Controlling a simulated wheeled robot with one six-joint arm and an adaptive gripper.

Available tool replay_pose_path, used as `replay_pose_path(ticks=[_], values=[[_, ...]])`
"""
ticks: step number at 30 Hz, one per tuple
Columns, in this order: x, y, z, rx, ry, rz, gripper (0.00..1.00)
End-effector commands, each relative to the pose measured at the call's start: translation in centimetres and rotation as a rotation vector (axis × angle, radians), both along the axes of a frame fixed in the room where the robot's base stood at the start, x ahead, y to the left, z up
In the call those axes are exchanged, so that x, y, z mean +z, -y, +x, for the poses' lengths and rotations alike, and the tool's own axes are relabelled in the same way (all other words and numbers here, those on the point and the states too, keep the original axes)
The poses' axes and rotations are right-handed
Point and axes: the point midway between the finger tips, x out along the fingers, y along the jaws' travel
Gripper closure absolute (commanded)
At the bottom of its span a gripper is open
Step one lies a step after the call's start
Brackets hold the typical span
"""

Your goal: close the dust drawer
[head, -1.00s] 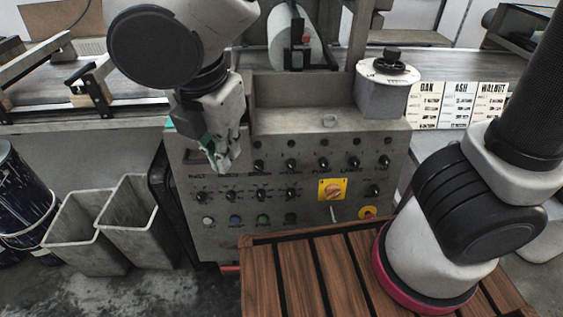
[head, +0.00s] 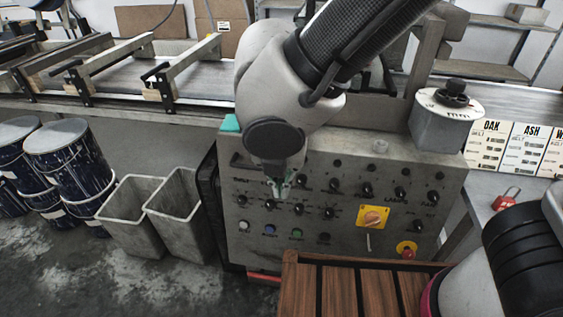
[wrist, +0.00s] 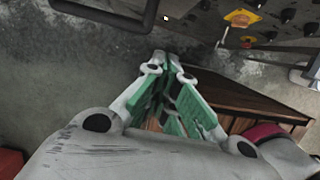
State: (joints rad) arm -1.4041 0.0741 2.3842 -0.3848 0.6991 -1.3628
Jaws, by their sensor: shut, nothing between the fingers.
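I cannot make out the dust drawer with certainty in either view. The grey control cabinet (head: 345,240) stands in front of me, with knobs and coloured buttons on its face. A dark curved frame (head: 208,195) shows along its left side, and a dark bar (wrist: 112,14) crosses the top left of the wrist view; I cannot tell whether either belongs to the drawer. My gripper (head: 280,190) hangs in front of the upper left of the panel in the head view. In the wrist view my gripper (wrist: 167,62) has its green-padded fingers shut and empty, over the concrete floor.
Two open grey bins (head: 128,222) and several dark blue drums (head: 72,165) stand left of the cabinet. A slatted wooden platform (head: 338,290) lies at the front. A red padlock (head: 505,199) rests on the right counter. Bare floor (head: 100,285) shows at lower left.

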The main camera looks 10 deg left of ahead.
Motion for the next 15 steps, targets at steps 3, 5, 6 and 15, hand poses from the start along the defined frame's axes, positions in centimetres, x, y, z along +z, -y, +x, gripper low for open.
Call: replay_pose_path(ticks=[3,5,6,15], values=[[-2.4,0.2,0.6,-0.001,-0.001,-0.006,1.0],[-2.3,0.1,1.7,-0.007,-0.001,0.002,1.0],[-2.3,0.2,2.4,-0.007,0.0,0.002,1.0],[-2.2,0.4,4.5,-0.003,0.0,0.001,1.0]])
